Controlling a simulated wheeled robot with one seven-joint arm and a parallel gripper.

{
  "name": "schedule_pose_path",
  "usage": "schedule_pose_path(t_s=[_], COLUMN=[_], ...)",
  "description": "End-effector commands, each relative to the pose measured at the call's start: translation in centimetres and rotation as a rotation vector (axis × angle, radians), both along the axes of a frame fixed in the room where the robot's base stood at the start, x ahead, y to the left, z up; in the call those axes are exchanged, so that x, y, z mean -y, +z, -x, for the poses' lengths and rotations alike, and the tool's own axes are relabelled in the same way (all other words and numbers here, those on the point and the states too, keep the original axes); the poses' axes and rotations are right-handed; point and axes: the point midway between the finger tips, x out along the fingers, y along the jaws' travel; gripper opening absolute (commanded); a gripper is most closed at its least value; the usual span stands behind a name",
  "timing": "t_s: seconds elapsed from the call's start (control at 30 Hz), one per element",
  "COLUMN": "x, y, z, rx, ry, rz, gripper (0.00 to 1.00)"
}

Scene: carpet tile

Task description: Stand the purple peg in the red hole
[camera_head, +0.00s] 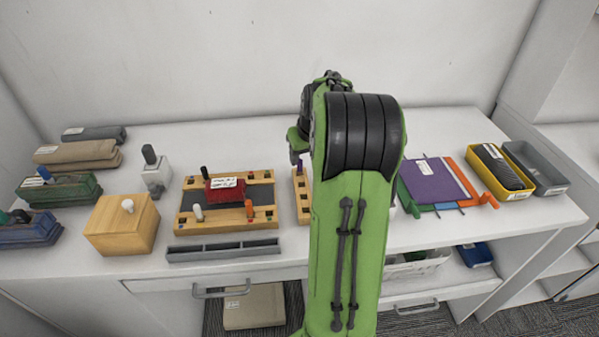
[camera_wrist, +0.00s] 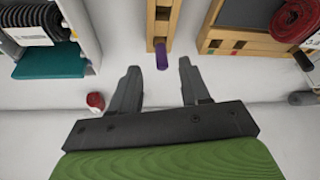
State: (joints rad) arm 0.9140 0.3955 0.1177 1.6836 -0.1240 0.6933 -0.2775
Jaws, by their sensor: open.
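The purple peg (camera_wrist: 161,58) stands at one end of a narrow wooden rack (camera_wrist: 160,8). In the head view, the peg (camera_head: 299,162) shows at the rack's far end, beside my arm. My gripper (camera_wrist: 158,82) is open and empty, and the peg appears between and just beyond its fingertips, apart from them. A wooden board (camera_head: 247,222) with a dark middle stands left of the rack. Small coloured squares mark its edge.
The board bears a red bundle (camera_head: 226,188), an orange peg (camera_head: 249,208), a white peg (camera_head: 198,212) and a black peg. A grey tray (camera_head: 222,250) lies in front. A small red object (camera_wrist: 95,101) is near my left finger. My arm hides the middle of the counter.

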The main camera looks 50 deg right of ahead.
Motion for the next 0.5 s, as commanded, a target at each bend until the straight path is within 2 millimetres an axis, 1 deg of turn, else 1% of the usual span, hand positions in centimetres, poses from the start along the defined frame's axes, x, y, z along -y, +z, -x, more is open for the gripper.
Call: schedule_pose_path(t_s=[0.03,0.1,0.2,0.3,0.47,0.5], x=[0.1,0.3,0.6,0.7,0.7,0.7], y=[-1.2,-2.4,-3.8,-4.1,-4.0,-4.0], z=[-0.5,-1.2,-1.7,-1.9,-1.9,-1.9], rx=[-0.002,-0.002,-0.002,0.0,0.0,0.0], ry=[0.002,0.002,0.002,0.001,0.001,0.001], rz=[-0.003,-0.003,-0.003,0.0,0.0,0.0], gripper=[0.46,0.46,0.46,0.46,0.46,0.4])
